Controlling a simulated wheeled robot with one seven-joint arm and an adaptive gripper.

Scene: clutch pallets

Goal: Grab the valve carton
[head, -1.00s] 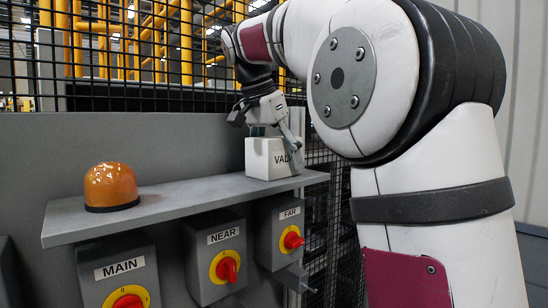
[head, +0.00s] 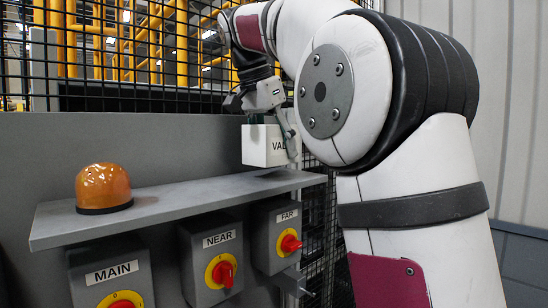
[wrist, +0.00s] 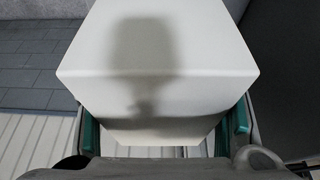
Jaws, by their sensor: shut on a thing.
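In the wrist view the carton (wrist: 158,60) fills the middle, between green finger pads (wrist: 162,135) at left and right. The gripper's shadow falls on the carton.
An orange beacon (head: 104,187) stands on the shelf's left part. Below the shelf hang switch boxes labelled MAIN (head: 112,272), NEAR (head: 222,240) and FAR (head: 288,216), with red knobs. A grey panel and black mesh fence stand behind. The shelf between beacon and carton is clear.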

